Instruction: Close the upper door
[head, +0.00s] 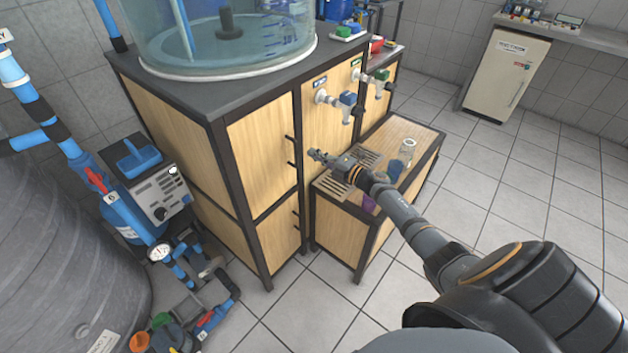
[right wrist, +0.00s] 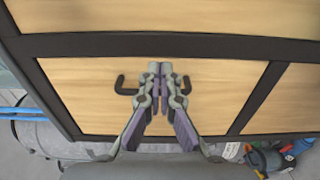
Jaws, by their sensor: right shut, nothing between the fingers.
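The upper door (head: 262,158) is a light wood panel in a dark frame on the cabinet under the glass tank. It looks flush with the frame, with no clear gap. Its dark bar handle (head: 290,151) is near the right edge. In the right wrist view the upper door (right wrist: 75,95) fills the middle, and both ends of its handle (right wrist: 123,86) show, the middle hidden behind my fingers. My right gripper (head: 313,154) is shut and empty, in front of the handle side; it also shows in the right wrist view (right wrist: 161,68). Contact cannot be told. My left gripper is not in view.
The lower door (head: 278,237) is below. To the right, a low wooden cabinet (head: 338,235) carries grates and a glass jar (head: 407,150), with taps (head: 345,103) above. Pipes and a pump box (head: 155,185) stand at the left. Tiled floor is free in front and right.

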